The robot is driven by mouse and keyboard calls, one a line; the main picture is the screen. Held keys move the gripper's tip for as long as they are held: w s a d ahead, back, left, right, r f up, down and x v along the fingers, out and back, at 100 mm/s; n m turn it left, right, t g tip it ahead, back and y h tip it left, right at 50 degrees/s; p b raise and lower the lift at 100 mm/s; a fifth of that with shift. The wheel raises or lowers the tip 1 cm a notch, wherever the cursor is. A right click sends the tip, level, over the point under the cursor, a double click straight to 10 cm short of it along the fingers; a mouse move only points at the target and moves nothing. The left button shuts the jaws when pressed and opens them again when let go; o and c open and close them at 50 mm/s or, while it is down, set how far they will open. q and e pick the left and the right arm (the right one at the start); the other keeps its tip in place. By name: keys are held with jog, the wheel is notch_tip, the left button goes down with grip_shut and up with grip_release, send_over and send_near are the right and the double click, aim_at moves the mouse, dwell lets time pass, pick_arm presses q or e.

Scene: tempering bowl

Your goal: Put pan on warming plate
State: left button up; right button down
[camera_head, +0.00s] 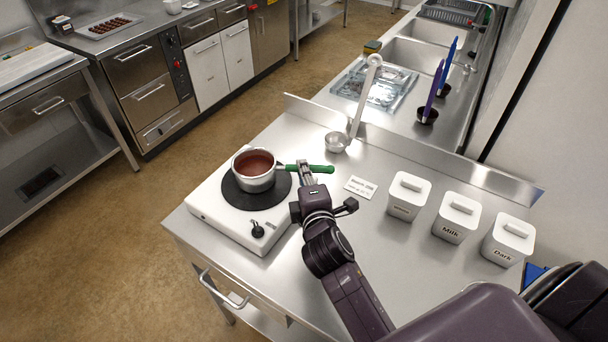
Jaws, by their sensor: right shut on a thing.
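The pan (255,170) is a small steel pot with brown liquid in it and a green handle (315,169) pointing right. It is over the black round disc of the white warming plate (206,206); I cannot tell whether it rests on the disc or is held just above it. The pan looks level. My left gripper is not in view.
White lidded containers (455,223) stand on the right of the steel table (370,245). A sink (415,54) is at the back. The table's middle is clear.

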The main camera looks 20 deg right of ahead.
jog(key=shift+r, duration=0.2)
jog(key=shift+s+a+f, duration=0.1)
jog(key=shift+s+a, duration=0.05)
jog(key=c, duration=1.9)
grip_release()
jog(key=shift+f, duration=0.15)
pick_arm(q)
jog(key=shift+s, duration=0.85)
